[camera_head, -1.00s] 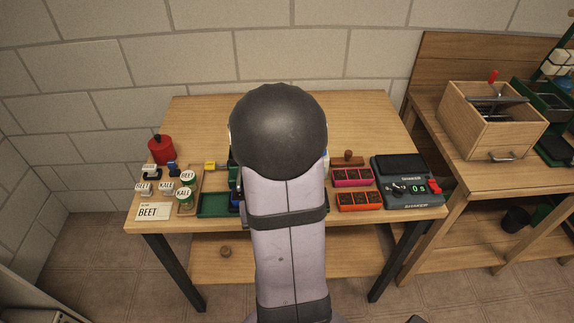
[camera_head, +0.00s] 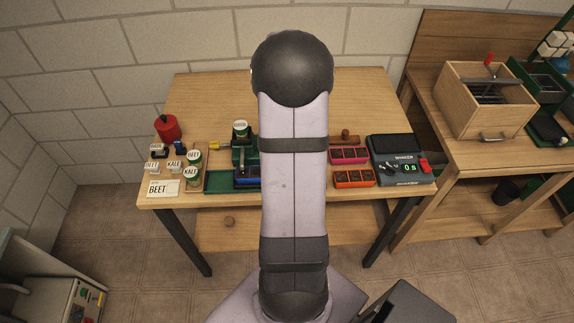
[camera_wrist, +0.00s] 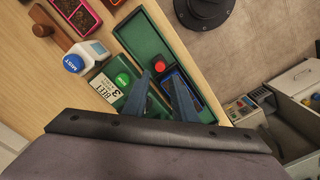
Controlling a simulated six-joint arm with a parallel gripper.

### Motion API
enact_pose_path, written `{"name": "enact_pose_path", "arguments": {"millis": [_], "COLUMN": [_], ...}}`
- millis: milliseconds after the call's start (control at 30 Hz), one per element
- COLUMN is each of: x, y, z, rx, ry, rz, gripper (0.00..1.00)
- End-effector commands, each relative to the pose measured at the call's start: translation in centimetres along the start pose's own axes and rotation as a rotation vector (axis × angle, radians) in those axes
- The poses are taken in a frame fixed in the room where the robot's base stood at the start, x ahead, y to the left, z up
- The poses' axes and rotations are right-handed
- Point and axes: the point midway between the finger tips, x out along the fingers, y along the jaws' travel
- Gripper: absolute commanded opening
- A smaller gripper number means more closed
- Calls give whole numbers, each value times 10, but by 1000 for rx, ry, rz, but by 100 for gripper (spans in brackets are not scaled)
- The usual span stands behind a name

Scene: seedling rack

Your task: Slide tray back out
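A small blue tray (camera_wrist: 172,78) sits at the seeder in the wrist view, at the end of a long green bed (camera_wrist: 143,38). Its blue edge also shows in the head view (camera_head: 246,183), beside the empty part of the green bed (camera_head: 219,182). The green seeder (camera_head: 244,155) stands behind it. My gripper (camera_wrist: 160,78) is open over the seeder and tray, its two fingers apart. A small red part shows between the fingertips. The fingers hide part of the tray, and contact cannot be told. My arm hides the gripper in the head view.
Labelled jars (camera_head: 193,160) are at left. The table's back is clear.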

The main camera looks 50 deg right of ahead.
Motion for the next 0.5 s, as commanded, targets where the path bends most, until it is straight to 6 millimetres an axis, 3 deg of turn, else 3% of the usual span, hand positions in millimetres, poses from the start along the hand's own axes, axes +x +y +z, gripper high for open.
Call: {"name": "enact_pose_path", "arguments": {"millis": [167,500], "x": [12,54], "y": [-1,-1], "z": [0,1], "rx": [2,3], "ry": [-3,-4], "rz": [-3,-4], "gripper": [25,25]}}
